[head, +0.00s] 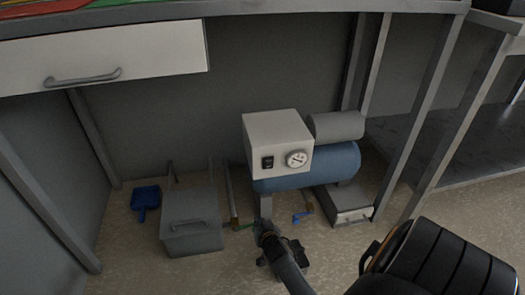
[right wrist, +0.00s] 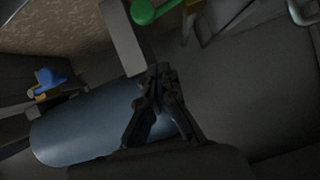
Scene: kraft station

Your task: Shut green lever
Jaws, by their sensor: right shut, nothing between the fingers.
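The green lever (head: 243,227) shows small on a pipe valve low under the workbench, left of the blue tank. In the right wrist view the green lever (right wrist: 153,11) is at the top edge, partly cut off. My right gripper (head: 261,226) reaches down just right of the green lever in the head view and hides part of the area around it. In the right wrist view my right gripper (right wrist: 160,72) has its fingertips together with nothing between them, apart from the lever in the picture. My left gripper is out of view.
A blue compressor tank (head: 330,163) carries a white box (head: 277,135) with a gauge. A blue lever (head: 302,216) sits right of my gripper. A grey toolbox (head: 192,238) and a blue dustpan (head: 146,199) stand left. A black chair (head: 440,262) fills the lower right.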

